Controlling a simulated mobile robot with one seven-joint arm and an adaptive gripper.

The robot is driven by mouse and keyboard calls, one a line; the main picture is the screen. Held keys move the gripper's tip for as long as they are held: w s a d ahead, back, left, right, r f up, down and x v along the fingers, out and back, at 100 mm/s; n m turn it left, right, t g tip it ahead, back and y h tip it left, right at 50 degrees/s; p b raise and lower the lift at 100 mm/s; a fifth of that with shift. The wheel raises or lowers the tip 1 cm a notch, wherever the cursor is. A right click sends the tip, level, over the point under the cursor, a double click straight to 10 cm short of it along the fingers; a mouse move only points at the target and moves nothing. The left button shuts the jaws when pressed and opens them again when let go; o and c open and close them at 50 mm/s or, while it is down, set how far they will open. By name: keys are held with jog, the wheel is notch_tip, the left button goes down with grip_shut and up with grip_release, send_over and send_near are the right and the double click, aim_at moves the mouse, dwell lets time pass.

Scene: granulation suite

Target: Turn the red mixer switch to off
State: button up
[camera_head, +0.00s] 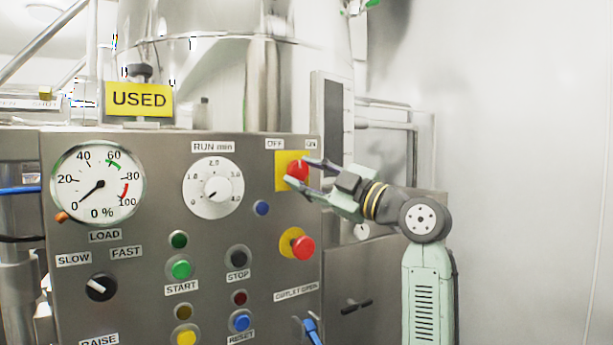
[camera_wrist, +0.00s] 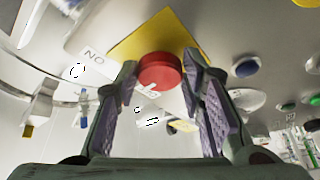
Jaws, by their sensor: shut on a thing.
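The red mixer switch (camera_head: 299,170) is a round red knob on a yellow square plate (camera_head: 281,171) at the upper right of the steel control panel. Labels reading OFF and ON sit above it, OFF on the left and ON on the right. My gripper (camera_head: 297,172) reaches in from the right with its fingertips on the knob, one above and one below. In the wrist view the red knob (camera_wrist: 160,71) sits between the two fingers, which are closed on it. I cannot tell for sure which way its white mark points.
A red emergency-type button (camera_head: 303,248) on a yellow base is just below my gripper. A blue button (camera_head: 261,208) and a white RUN dial (camera_head: 213,188) lie to the left. A yellow USED sign (camera_head: 139,99) stands on top. A plain wall is at right.

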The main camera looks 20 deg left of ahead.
jog(key=n+g+p, duration=0.1)
jog(key=n, duration=0.1)
jog(key=n+g+h+p, duration=0.1)
jog(key=n, duration=0.2)
jog(key=shift+r, duration=0.4)
jog(key=shift+n+g+h+p, duration=0.3)
jog(key=shift+n+h+p, duration=0.4)
jog(key=shift+n, duration=0.9)
jog(key=o, duration=1.1)
jog(key=shift+o, duration=0.2)
jog(key=shift+d, duration=0.1)
jog(key=v, duration=1.2)
